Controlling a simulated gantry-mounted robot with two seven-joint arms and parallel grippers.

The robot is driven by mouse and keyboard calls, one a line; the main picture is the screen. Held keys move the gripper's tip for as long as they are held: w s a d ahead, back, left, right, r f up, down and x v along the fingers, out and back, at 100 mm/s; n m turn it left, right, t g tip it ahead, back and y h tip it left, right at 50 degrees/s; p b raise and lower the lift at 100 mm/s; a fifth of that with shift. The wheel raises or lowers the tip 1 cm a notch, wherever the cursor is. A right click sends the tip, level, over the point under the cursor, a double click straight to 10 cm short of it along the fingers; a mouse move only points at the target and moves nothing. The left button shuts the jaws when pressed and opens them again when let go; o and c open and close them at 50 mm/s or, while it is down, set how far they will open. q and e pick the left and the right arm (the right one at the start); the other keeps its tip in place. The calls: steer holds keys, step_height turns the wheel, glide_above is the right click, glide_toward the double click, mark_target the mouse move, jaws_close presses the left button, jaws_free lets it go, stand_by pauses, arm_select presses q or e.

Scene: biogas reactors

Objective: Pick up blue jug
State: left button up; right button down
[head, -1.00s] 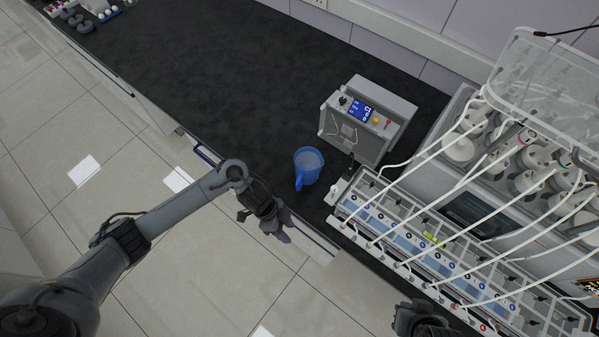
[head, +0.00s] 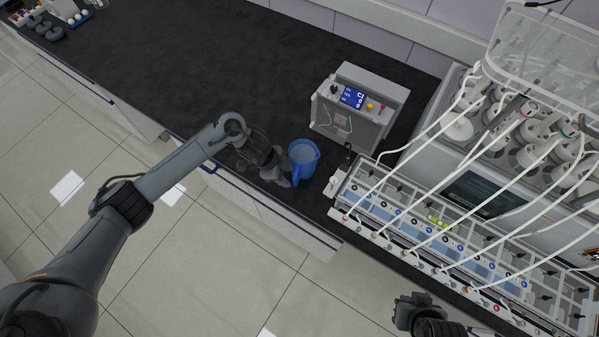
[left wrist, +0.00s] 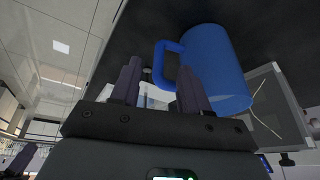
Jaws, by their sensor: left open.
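The blue jug (head: 304,153) stands upright on the dark bench top, with its handle toward the bench's front edge. My left gripper (head: 280,174) is close beside the jug's left side near the handle, open and holding nothing. In the left wrist view the jug (left wrist: 217,62) is beyond the fingers, and its handle (left wrist: 160,62) shows between the two fingertips (left wrist: 159,68). The right fingertip overlaps the handle and jug wall in the picture; I cannot tell whether they touch. My right gripper (head: 418,312) is at the bottom of the head view, its jaws unclear.
A grey control box (head: 358,108) with a blue display stands behind the jug. A long rack (head: 450,235) with white tubes lies to the right, before the reactor unit.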

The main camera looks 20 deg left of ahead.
arm_select(q)
steer(key=shift+x, duration=2.7)
jaws_close()
steer(key=shift+r, duration=0.15)
